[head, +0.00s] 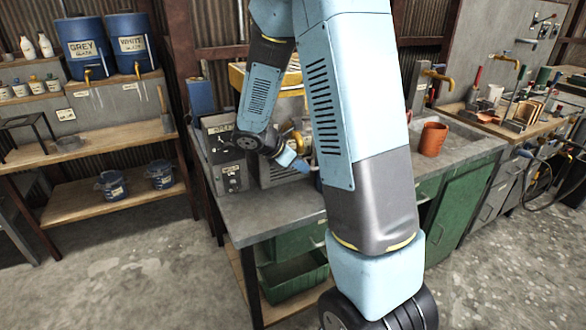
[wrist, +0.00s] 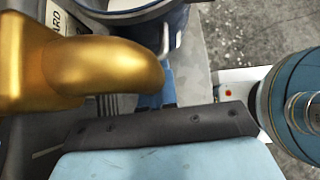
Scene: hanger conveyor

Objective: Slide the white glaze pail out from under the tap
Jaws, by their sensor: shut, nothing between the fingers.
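In the wrist view, a large gold spout (wrist: 110,72) curves across the left. Beyond it is part of a blue, open-topped pail (wrist: 178,22) with a pale inside, cut off by the top edge; its label is not readable, so I cannot tell whether it is the white glaze pail. My gripper (wrist: 167,88) is shut and empty, with its fingers partly hidden behind the spout and the dark wrist edge. In the head view, my gripper (head: 301,165) is small beside the brass fitting (head: 298,138) above the grey bench, and my arm hides what lies behind it.
Blue grey-glaze (head: 88,47) and white-glaze (head: 133,43) barrels with taps stand on the left shelf. Two blue labelled pails (head: 112,185) (head: 160,175) sit on the lower shelf. A grey box (head: 225,150) and an orange pot (head: 433,139) stand on the bench. Floor in front is clear.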

